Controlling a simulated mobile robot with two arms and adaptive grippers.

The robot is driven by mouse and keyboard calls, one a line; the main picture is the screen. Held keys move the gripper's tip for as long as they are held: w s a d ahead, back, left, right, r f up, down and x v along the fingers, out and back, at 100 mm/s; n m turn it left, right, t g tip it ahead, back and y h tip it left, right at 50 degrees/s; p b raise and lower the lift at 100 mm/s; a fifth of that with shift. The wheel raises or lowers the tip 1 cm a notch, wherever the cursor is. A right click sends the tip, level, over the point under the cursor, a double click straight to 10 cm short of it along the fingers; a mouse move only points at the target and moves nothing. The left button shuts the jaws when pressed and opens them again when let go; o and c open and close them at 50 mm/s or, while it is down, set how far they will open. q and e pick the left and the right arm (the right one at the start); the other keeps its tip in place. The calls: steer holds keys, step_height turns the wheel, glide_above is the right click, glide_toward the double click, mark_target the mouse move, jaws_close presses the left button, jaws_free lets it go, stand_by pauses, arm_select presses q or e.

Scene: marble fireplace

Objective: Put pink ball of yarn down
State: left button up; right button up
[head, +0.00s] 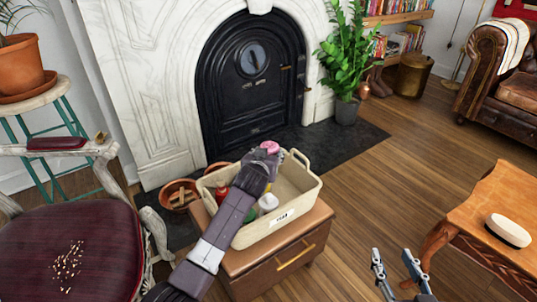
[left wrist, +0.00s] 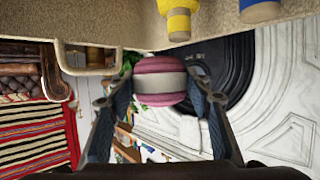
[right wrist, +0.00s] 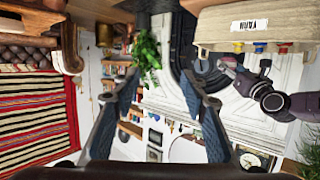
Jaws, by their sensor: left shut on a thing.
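The pink ball of yarn (head: 268,147) has a pale band around it. It is held between the fingers of my left gripper (head: 263,158), which is shut on it, and it also shows in the left wrist view (left wrist: 160,84). In the head view the ball appears at the far rim of a cream bin (head: 305,190); its exact height above the rim is unclear. My left arm hides part of the bin. My right gripper (head: 399,270) is open and empty, to the right of the bin.
The bin holds red (head: 221,190), green and white (head: 268,202) items and stands on a brown cabinet (head: 262,272). A wooden table (head: 500,205) with a white oval object (head: 508,230) is at the right. A cushioned chair (head: 70,250) is at the left. Wooden floor between is clear.

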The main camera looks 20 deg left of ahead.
arm_select(q)
steer(key=shift+f, duration=0.15)
arm_select(e)
steer(key=shift+r, duration=0.1)
arm_select(q)
steer(key=shift+f, duration=0.45)
arm_select(e)
steer(key=shift+w+a+r+t, duration=0.1)
steer(key=shift+w+r+t, duration=0.1)
steer(key=shift+r, duration=0.15)
steer(key=shift+w+a+r+t, duration=0.1)
steer(key=shift+r+t, duration=0.1)
steer(key=shift+r, duration=0.1)
arm_select(q)
steer(key=o, duration=1.2)
steer(key=shift+c, duration=0.2)
